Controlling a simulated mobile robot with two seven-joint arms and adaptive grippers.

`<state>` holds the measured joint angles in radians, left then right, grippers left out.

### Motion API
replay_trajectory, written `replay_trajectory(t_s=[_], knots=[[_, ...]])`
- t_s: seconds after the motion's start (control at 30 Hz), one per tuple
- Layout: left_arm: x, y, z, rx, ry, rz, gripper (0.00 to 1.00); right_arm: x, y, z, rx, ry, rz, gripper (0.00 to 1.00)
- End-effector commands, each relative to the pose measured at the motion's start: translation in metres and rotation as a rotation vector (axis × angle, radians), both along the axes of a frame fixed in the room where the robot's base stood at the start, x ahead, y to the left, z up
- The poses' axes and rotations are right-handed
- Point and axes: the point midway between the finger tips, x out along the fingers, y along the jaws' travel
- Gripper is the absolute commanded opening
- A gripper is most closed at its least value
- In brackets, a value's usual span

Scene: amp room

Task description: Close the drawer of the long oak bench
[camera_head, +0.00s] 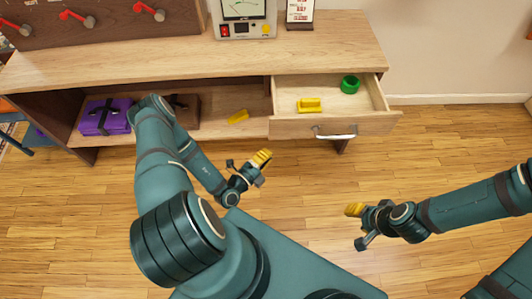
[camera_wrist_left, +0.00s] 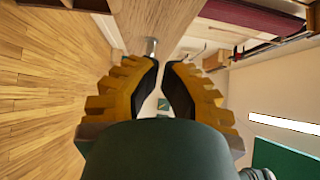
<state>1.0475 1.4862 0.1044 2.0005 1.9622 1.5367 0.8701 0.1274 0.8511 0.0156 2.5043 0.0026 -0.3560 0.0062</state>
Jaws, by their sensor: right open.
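The long oak bench (camera_head: 190,58) runs across the top of the head view. Its drawer (camera_head: 290,92), at the bench's right end, is pulled out toward me, and its inside shows. A metal handle (camera_head: 335,134) is on the drawer front. A yellow block (camera_head: 310,105) and a green ring (camera_head: 350,85) lie in it. My left gripper (camera_head: 263,158) is left of and nearer than the drawer front, apart from it. It also shows in the left wrist view (camera_wrist_left: 159,68), with no object visible between its fingers. My right gripper (camera_head: 354,216) is open and empty over the floor, nearer to me.
A meter box (camera_head: 242,17) and a framed card (camera_head: 300,12) stand on the bench top. The wooden floor (camera_head: 440,130) right of the drawer is clear.

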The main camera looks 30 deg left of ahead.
Motion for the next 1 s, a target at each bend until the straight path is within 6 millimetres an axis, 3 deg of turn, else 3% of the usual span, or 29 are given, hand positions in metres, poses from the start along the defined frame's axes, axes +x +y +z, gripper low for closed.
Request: replay_trajectory(t_s=[0.37, 0.5, 0.7, 1.0], knots=[[0.073, -0.015, 0.000, 0.003, -0.004, -0.006, 0.00, -0.002, 0.000, -0.007, 0.002, 0.006, 0.004, 0.47], [0.091, -0.004, 0.000, 0.005, -0.004, -0.004, 0.00, -0.003, 0.001, -0.010, 0.002, 0.007, 0.006, 0.47], [0.105, 0.006, 0.000, 0.004, -0.002, -0.003, 0.00, -0.004, 0.001, -0.012, 0.002, 0.009, 0.008, 0.47], [0.107, 0.008, 0.000, 0.002, 0.000, -0.004, 0.00, -0.004, 0.001, -0.012, 0.002, 0.010, 0.008, 0.47]])
